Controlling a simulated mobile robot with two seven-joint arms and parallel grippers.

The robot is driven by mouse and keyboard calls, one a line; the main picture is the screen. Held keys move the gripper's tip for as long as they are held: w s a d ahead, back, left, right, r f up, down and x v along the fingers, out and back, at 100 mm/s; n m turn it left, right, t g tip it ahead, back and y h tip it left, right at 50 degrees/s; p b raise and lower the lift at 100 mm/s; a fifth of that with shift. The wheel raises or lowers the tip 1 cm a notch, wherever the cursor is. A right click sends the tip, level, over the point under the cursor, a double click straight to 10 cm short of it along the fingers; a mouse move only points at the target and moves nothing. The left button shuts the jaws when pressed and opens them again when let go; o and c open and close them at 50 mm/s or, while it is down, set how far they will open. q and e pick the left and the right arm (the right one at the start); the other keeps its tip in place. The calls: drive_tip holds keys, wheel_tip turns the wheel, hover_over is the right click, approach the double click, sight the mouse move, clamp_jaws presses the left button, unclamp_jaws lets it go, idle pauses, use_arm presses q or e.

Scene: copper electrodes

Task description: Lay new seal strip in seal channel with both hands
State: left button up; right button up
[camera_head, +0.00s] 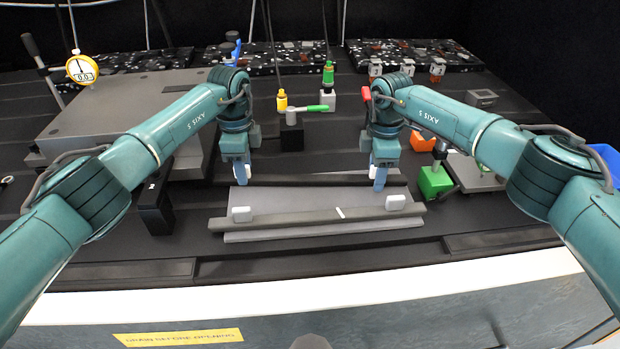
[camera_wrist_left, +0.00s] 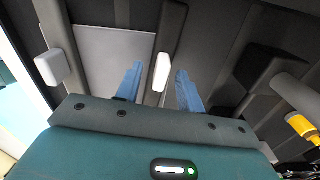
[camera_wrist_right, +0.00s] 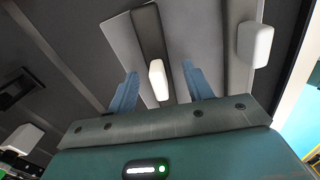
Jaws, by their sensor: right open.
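A light grey plate (camera_head: 300,196) lies at the front of the bench. Along its front runs a long dark grey bar (camera_head: 290,217) with a white block near each end, left (camera_head: 242,214) and right (camera_head: 395,202). A second, thinner dark strip (camera_head: 310,180) runs along the back of the plate, between my grippers. My left gripper (camera_wrist_left: 160,70) is open, its blue fingers on either side of a white tab (camera_wrist_left: 162,72). My right gripper (camera_wrist_right: 158,78) is open around another white tab (camera_wrist_right: 157,80). In the head view, the fingers mostly hide both tabs. I cannot tell which strip is new.
A large grey block (camera_head: 120,105) stands at the left, with a dial gauge (camera_head: 82,68) behind it. A green block (camera_head: 434,181) and an orange one (camera_head: 422,141) are at the right.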

use_arm(q)
drive_tip(key=shift+c, duration=0.6)
use_arm(e)
drive_tip(key=shift+c, duration=0.5)
use_arm(q)
clamp_jaws()
use_arm(e)
drive_tip(key=c, duration=0.8)
clamp_jaws()
